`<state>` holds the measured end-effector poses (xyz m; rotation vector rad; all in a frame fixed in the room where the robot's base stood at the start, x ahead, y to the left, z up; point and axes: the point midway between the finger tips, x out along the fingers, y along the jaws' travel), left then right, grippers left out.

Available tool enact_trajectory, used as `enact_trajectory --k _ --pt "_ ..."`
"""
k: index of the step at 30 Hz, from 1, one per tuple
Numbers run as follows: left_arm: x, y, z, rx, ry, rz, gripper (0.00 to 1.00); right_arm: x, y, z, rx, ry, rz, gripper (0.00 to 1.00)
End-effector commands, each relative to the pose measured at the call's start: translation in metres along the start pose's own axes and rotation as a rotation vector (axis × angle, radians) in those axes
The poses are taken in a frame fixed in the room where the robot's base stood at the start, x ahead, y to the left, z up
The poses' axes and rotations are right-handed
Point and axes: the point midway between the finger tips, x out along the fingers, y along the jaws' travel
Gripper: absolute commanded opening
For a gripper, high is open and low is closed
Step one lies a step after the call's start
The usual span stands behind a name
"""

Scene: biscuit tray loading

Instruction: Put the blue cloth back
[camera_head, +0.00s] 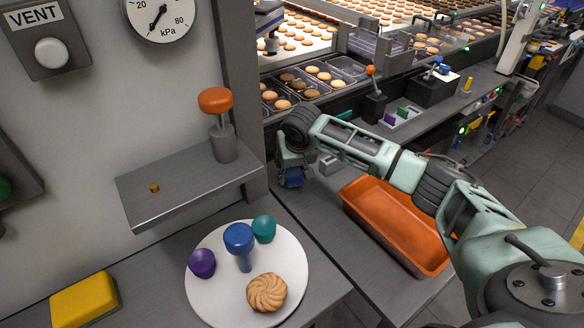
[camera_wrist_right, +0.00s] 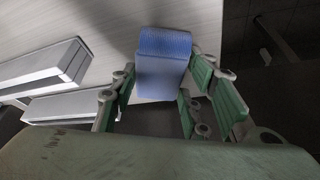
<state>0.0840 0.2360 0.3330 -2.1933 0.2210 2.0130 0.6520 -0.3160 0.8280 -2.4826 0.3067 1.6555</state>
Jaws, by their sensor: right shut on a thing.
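The blue cloth (camera_head: 292,181) is a small folded piece, partly hidden under my right gripper (camera_head: 290,163) in the head view. In the right wrist view the cloth (camera_wrist_right: 163,65) shows as a ribbed blue pad between the green-padded fingers. My right gripper (camera_wrist_right: 160,95) is shut on it. The cloth is over the grey counter (camera_head: 312,215), left of the orange tray; I cannot tell whether it touches the surface. My left gripper is not in view.
An orange tray (camera_head: 353,212) stands right of the gripper, under my right arm. A white plate (camera_head: 205,292) with colored knobs and a biscuit is at front left. A yellow sponge (camera_head: 84,300) lies far left. A grey shelf (camera_head: 180,190) juts from the wall.

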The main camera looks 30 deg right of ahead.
Motion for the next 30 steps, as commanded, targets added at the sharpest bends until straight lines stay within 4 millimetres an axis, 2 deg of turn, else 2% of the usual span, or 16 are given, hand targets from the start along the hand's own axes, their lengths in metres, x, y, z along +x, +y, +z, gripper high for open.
enact_trajectory --k 2,3,9,20,25,30 --pt "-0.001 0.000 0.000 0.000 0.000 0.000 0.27 0.002 0.000 0.001 0.000 -0.001 0.000 0.12" --pt "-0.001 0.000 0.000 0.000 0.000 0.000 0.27 0.002 0.000 0.001 0.000 0.000 0.000 0.43" --pt "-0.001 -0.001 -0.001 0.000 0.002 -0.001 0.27 0.002 0.000 0.001 0.000 0.000 0.000 0.60" --pt "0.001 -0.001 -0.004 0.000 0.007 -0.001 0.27 0.000 0.000 -0.001 0.000 0.001 0.000 0.61" --pt "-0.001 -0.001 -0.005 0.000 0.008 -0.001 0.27 -0.023 0.000 -0.001 -0.001 0.001 -0.001 0.61" --pt "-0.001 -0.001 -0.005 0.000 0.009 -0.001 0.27 -0.061 0.000 -0.002 -0.001 0.004 -0.001 0.61"
